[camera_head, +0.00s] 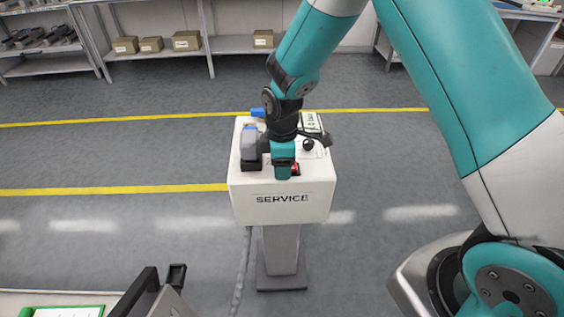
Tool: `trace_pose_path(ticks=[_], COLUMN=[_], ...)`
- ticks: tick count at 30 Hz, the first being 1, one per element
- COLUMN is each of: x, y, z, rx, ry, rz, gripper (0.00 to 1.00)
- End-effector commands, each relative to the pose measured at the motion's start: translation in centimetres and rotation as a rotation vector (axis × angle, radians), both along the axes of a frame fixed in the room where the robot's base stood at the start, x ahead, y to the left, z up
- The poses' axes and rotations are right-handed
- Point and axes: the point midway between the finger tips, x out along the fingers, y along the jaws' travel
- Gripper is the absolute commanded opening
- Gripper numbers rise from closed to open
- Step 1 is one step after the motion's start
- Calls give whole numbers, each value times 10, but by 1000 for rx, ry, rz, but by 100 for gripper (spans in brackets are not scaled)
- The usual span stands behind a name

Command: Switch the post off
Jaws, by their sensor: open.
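The white service post (282,214), marked SERVICE on its front, stands upright on a grey column in the middle of the view.
A grey block with a blue top (250,142) stands at the post's left. Shelves with cardboard boxes (187,41) line the back wall. A dark-handled frame and a green-edged tray (68,311) are at the bottom left. The floor around the post is clear.

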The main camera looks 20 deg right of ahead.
Motion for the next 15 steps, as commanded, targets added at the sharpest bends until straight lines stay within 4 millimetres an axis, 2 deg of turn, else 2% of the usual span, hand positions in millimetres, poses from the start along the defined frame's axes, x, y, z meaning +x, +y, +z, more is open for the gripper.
trace_pose_path(ticks=[3,4,10,15], x=[0,0,0,0], y=[0,0,0,-2], z=[0,0,0,0], rx=[0,0,0,27], ry=[0,0,0,-8], rz=[0,0,0,-2], gripper=[57,53,8,8])
